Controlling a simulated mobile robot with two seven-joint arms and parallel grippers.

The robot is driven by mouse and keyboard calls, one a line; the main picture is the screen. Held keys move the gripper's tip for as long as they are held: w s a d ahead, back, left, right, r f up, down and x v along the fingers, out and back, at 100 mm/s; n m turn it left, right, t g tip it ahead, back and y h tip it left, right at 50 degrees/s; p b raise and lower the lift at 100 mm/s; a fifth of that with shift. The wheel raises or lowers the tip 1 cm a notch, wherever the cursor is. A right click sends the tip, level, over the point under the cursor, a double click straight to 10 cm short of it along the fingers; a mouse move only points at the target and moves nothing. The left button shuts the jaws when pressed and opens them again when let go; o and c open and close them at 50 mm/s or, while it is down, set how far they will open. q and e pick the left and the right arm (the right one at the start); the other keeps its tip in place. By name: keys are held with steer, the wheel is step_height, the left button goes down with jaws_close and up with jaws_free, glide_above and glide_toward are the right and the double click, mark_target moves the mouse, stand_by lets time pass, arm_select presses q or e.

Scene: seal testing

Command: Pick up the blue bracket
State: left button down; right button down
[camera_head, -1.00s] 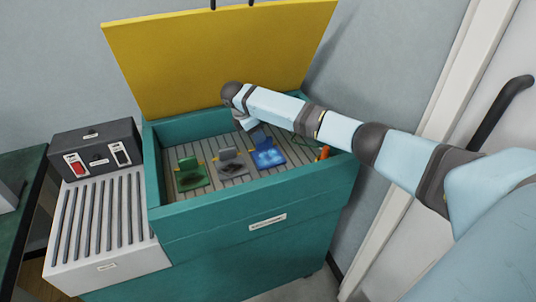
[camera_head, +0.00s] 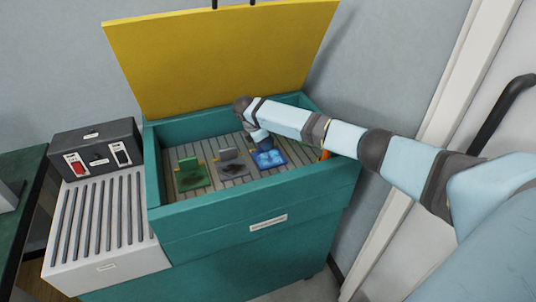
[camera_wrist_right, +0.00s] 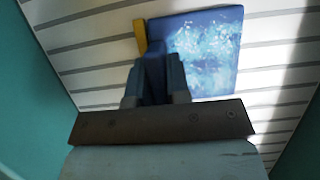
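The blue bracket (camera_head: 270,159) lies on the slatted floor inside the teal box, rightmost in a row of three brackets. Its base has pale, glossy patches and fills the upper middle of the right wrist view (camera_wrist_right: 200,55). My right gripper (camera_head: 262,139) is down in the box at the bracket's back edge. In the right wrist view its fingers (camera_wrist_right: 155,85) stand on either side of a dark blue upright part. I cannot tell whether they press on it. My left gripper is in neither view.
A green bracket (camera_head: 192,174) and a grey bracket (camera_head: 233,166) lie left of the blue one. Teal box walls (camera_head: 250,195) surround them, with a raised yellow lid (camera_head: 220,55) behind. A switch panel (camera_head: 97,158) stands left. An orange item (camera_head: 325,154) is at the box's right.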

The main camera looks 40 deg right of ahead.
stand_by(0.3)
step_height(320, 180, up, 9)
steer(key=shift+f+p, duration=0.1)
steer(key=shift+p, duration=0.45)
steer(key=shift+r, duration=0.65)
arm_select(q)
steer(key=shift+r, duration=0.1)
